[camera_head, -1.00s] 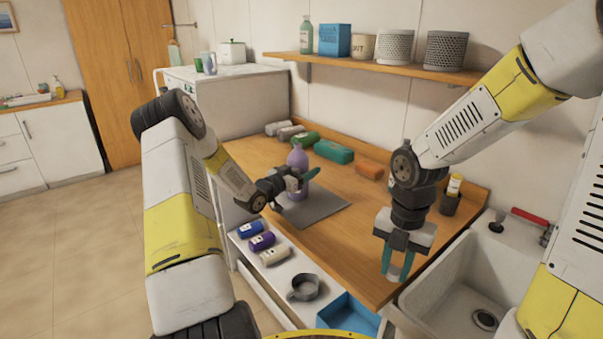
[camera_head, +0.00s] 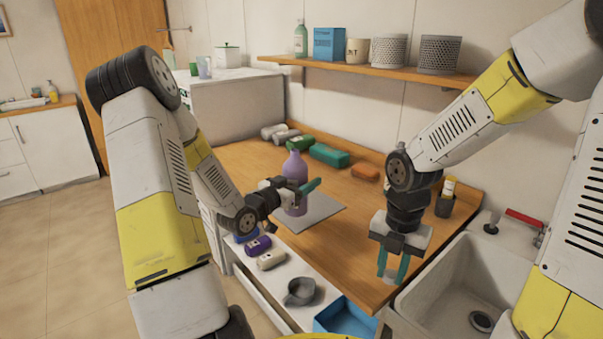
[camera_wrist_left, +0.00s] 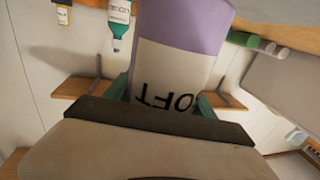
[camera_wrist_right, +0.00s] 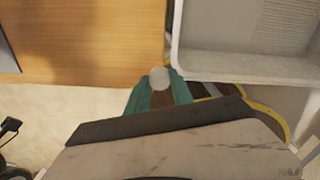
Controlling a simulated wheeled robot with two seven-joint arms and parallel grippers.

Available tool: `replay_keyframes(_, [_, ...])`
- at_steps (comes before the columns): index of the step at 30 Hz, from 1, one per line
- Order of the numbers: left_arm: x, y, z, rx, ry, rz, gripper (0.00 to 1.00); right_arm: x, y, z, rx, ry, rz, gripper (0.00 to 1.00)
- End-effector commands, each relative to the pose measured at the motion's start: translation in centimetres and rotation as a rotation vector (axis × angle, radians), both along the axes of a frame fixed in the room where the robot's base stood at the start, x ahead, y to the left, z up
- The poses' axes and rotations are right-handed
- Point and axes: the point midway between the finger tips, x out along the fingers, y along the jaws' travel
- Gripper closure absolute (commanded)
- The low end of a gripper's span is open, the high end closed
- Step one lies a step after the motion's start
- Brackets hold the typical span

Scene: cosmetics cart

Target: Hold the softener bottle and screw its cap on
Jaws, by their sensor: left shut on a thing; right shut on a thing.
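The purple softener bottle (camera_head: 294,166) is upright over the grey mat (camera_head: 322,213) on the wooden counter. Its open-looking neck is at the top. My left gripper (camera_head: 302,188) is shut around its body from the side. In the left wrist view the bottle (camera_wrist_left: 183,28) fills the middle, with part of its label visible between the teal fingers. My right gripper (camera_head: 393,268) points down near the counter's front right edge, away from the bottle. It is shut on the small white cap (camera_wrist_right: 159,78), seen between its fingertips in the right wrist view.
A sink (camera_head: 450,300) lies right of the counter. Green (camera_head: 329,155) and orange (camera_head: 365,172) items lie toward the back. A lower shelf in front holds small bottles, a grey mug (camera_head: 299,292) and a blue bin (camera_head: 345,316). A wall shelf (camera_head: 365,68) hangs above.

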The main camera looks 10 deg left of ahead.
Motion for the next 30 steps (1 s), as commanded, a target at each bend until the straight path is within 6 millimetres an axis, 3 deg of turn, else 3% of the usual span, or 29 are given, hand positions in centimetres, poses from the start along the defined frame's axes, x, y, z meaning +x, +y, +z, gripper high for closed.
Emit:
replay_keyframes(6, [-1.9, -0.5, 0.2, 0.001, 0.000, 0.000, 0.77, 0.0, 0.0, 0.0, 0.000, 0.000, 0.000, 1.00])
replay_keyframes(17, [-2.1, -0.6, 0.2, 0.000, 0.000, 0.000, 0.77, 0.0, 0.0, 0.0, 0.000, 0.000, 0.000, 1.00])
replay_keyframes(18, [-2.1, -0.6, 0.2, 0.000, 0.000, 0.000, 0.40, 0.0, 0.0, 0.0, 0.000, 0.000, 0.000, 1.00])
replay_keyframes(27, [-2.0, -0.6, 0.2, 0.000, 0.000, 0.000, 0.99, 0.0, 0.0, 0.0, 0.000, 0.000, 0.000, 1.00])
replay_keyframes(30, [-2.0, -0.6, 0.2, 0.000, 0.000, 0.000, 1.00, 0.0, 0.0, 0.0, 0.000, 0.000, 0.000, 1.00])
